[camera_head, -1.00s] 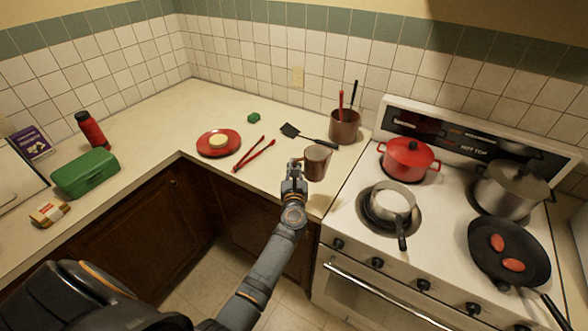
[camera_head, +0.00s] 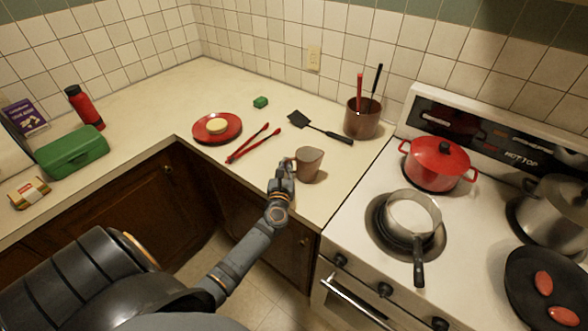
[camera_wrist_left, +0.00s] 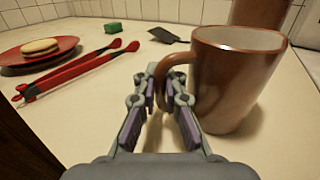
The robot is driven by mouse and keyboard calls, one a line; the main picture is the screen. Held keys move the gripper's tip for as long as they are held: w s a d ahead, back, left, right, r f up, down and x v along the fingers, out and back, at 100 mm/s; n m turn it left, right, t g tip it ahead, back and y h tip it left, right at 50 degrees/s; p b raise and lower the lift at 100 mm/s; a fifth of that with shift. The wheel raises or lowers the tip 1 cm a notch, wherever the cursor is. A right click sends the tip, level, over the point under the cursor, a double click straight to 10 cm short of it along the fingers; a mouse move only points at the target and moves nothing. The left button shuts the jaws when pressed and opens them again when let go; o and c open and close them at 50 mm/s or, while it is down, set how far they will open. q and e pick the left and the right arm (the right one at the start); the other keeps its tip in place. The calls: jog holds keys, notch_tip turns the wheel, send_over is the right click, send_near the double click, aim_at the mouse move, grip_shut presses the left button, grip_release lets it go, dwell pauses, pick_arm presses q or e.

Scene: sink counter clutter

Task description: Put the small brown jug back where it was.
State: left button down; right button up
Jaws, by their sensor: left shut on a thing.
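The small brown jug (camera_head: 310,165) is near the front edge of the counter, left of the stove. My left gripper (camera_head: 286,166) is at its left side, shut on its handle. In the left wrist view the jug (camera_wrist_left: 238,80) looks upright, with its handle between the fingers of the left gripper (camera_wrist_left: 162,85). I cannot tell whether its base touches the counter or hangs just above it. My right gripper is not in view.
Red tongs (camera_head: 254,142) and a red plate (camera_head: 230,134) with a round item lie to the left. The stove holds a small saucepan (camera_head: 412,213) and a red pot (camera_head: 440,165).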

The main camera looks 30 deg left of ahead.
pick_arm(q)
jog(key=shift+d+r, duration=0.15)
jog(key=shift+d, duration=0.3)
jog(key=shift+s+a, duration=0.25)
jog(key=shift+s, duration=0.05)
jog(key=c, duration=1.4)
grip_release()
jog(key=shift+a+f, duration=0.2)
jog(key=shift+f, duration=0.05)
jog(key=shift+c, duration=0.2)
jog(key=shift+d, duration=0.15)
jog(key=shift+r, duration=0.35)
jog(key=b+v, duration=0.2)
jog(key=v, duration=1)
jog(key=shift+f, duration=0.15)
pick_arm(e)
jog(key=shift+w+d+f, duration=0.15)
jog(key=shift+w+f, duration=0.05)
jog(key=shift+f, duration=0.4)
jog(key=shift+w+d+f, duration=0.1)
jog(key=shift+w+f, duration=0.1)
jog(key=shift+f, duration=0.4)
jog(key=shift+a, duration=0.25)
